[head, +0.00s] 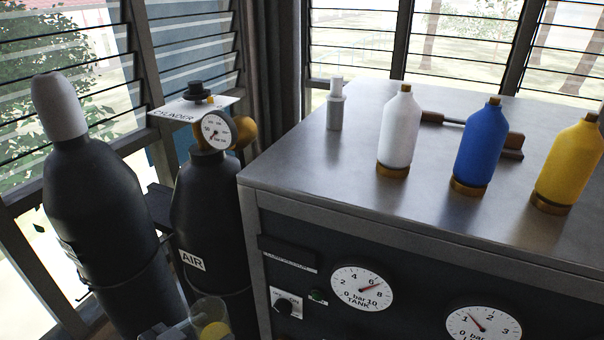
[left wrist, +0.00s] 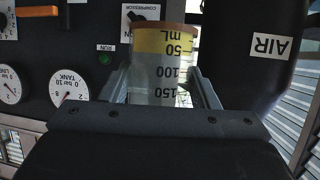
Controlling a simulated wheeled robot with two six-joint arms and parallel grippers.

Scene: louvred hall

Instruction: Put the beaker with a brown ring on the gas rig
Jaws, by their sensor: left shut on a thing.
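The beaker (head: 209,317) is clear, with yellow contents, at the bottom edge of the head view. In the left wrist view the beaker (left wrist: 158,72) appears inverted, with printed mL marks and a brown ring at its base. My left gripper (left wrist: 160,88) is shut on it, one finger on each side. My right gripper is not in view.
A white bottle (head: 399,135), a blue bottle (head: 481,147) and a yellow bottle (head: 567,165) stand on the rig top, with a small white bottle (head: 335,108) behind. Black cylinders (head: 100,215) stand left of the rig. The top's near left is clear.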

